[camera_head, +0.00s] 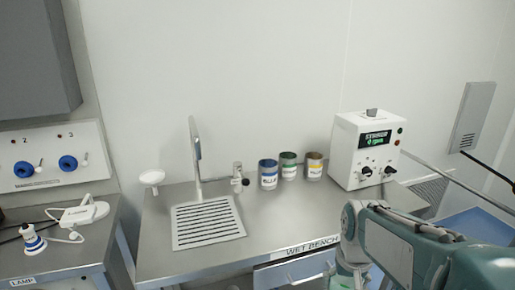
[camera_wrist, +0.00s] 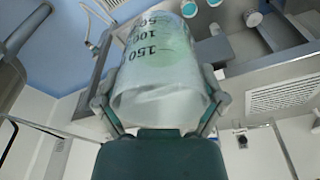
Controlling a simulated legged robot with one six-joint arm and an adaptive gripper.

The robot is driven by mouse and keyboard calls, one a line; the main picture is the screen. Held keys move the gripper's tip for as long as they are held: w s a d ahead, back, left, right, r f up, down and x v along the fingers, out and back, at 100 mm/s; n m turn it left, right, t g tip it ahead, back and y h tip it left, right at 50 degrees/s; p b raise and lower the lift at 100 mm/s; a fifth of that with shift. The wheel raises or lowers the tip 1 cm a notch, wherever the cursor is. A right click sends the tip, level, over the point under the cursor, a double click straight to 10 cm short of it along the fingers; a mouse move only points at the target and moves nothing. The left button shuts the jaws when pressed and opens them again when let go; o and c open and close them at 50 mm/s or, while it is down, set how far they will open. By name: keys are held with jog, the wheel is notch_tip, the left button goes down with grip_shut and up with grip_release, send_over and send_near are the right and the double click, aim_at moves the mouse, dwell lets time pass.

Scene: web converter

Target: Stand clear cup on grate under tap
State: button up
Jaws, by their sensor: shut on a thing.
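The clear cup (camera_wrist: 158,85), with dark volume marks reading 50, 100 and 150, fills the upper middle of the wrist view. My gripper (camera_wrist: 160,103) is shut on it, one finger against each side. In the head view my arm comes in at the lower right, in front of the bench, and I cannot clearly make out the cup there. The slotted grate (camera_head: 208,222) lies bare on the left half of the steel bench. The tall tap (camera_head: 195,155) stands upright at its back edge. My gripper is well to the right of both.
Blue (camera_head: 268,174), green (camera_head: 288,166) and yellow-banded (camera_head: 313,166) labelled cans stand at the back of the wet bench (camera_head: 265,225). A white instrument box (camera_head: 365,150) stands right of them. A small valve (camera_head: 239,178) and white funnel (camera_head: 152,178) flank the tap.

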jog(key=w+a+f, duration=0.1)
jog(key=w+f, duration=0.6)
jog(key=f, duration=0.4)
jog(key=w+a+f+n, duration=0.1)
jog(key=w+f, duration=0.6)
jog(key=f, duration=0.4)
jog(key=shift+w+a+f, duration=0.2)
jog(key=shift+a+f, duration=0.05)
jog(key=shift+a, duration=0.1)
jog(key=shift+w+a+n, duration=0.1)
jog(key=shift+n, duration=0.2)
